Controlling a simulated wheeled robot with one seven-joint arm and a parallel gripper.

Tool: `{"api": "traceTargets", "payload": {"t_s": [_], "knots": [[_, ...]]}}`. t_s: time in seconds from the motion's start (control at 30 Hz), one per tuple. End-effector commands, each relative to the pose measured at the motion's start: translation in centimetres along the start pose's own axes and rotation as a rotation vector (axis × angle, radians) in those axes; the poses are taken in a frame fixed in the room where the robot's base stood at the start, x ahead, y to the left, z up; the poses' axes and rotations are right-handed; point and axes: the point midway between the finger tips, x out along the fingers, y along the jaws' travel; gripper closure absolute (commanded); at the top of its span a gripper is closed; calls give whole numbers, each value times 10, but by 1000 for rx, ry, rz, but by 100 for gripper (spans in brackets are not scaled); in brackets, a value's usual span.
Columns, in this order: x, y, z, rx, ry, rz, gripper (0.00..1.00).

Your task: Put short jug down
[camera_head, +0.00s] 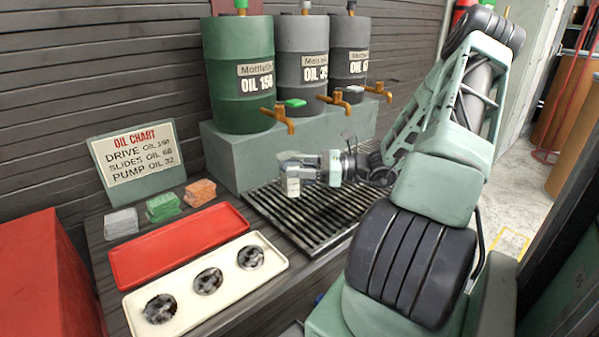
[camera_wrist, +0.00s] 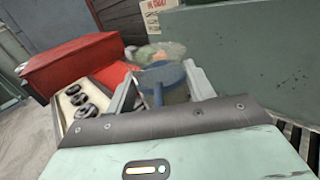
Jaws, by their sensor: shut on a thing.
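My gripper (camera_head: 292,180) is low over the dark slatted grate (camera_head: 262,202), pointing left in the head view. In the wrist view its two pale fingers (camera_wrist: 165,92) are closed around the short jug, which shows a blue-grey round top (camera_wrist: 162,73) and a blue strip down the near side. The jug's lower part is hidden behind the gripper body. In the head view I cannot clearly tell the jug apart from the fingers, nor whether its base touches the grate.
Three oil drums with taps, one green (camera_head: 238,100), stand on a grey block (camera_head: 222,158) behind the grate.

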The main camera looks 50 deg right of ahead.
Motion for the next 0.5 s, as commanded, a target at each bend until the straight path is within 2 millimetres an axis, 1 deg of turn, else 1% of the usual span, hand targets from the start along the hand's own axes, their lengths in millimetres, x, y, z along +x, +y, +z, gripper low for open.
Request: {"api": "traceTargets", "payload": {"t_s": [0.03,0.1,0.43,0.47,0.5], "knots": [[0,0,-9,4,-2,0,77],[0,0,-14,1,0,0,77],[0,0,-17,0,0,0,77],[0,0,-18,0,1,-1,44],[0,0,-17,0,1,-1,33]]}}
